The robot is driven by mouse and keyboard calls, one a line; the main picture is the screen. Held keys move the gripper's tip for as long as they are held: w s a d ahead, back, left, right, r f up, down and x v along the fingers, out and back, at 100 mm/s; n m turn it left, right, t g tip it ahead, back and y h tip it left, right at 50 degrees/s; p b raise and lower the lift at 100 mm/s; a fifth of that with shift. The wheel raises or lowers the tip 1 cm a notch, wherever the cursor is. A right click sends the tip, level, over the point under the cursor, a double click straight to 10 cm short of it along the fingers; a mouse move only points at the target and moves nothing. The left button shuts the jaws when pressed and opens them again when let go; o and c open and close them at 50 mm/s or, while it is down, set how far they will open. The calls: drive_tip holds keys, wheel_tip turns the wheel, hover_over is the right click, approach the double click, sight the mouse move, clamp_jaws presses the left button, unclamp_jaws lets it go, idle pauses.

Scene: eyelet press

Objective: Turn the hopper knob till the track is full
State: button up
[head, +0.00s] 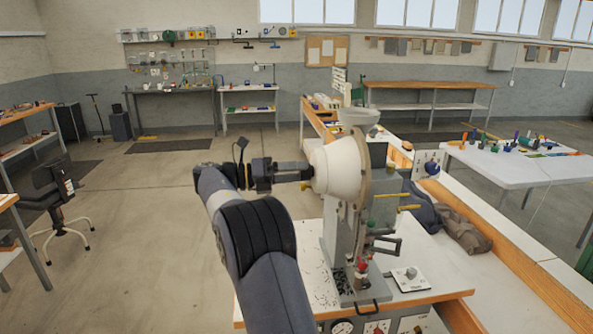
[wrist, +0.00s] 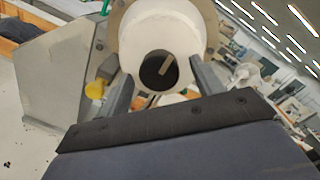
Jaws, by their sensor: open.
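The white hopper drum (head: 338,166) is mounted on the side of the grey eyelet press (head: 345,235). In the wrist view the drum's white face (wrist: 158,22) carries a round dark knob (wrist: 152,82) with a tan pointer bar, tilted to the upper right. My gripper (head: 306,172) points at the drum from the left. Its two fingers are apart, one on each side of the knob in the wrist view (wrist: 160,76); whether they touch it I cannot tell. The track and how full it is cannot be made out.
Small dark bits (head: 322,290) lie scattered on the white bench top (head: 309,255). A yellow-tipped part (wrist: 95,89) sits close to the left finger. Open floor (head: 145,210) lies to the left.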

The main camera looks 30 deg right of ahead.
drive_tip(key=shift+s+d, duration=0.1)
drive_tip(key=shift+d, duration=0.25)
drive_tip(key=shift+c, duration=0.3)
drive_tip(key=c, duration=0.9)
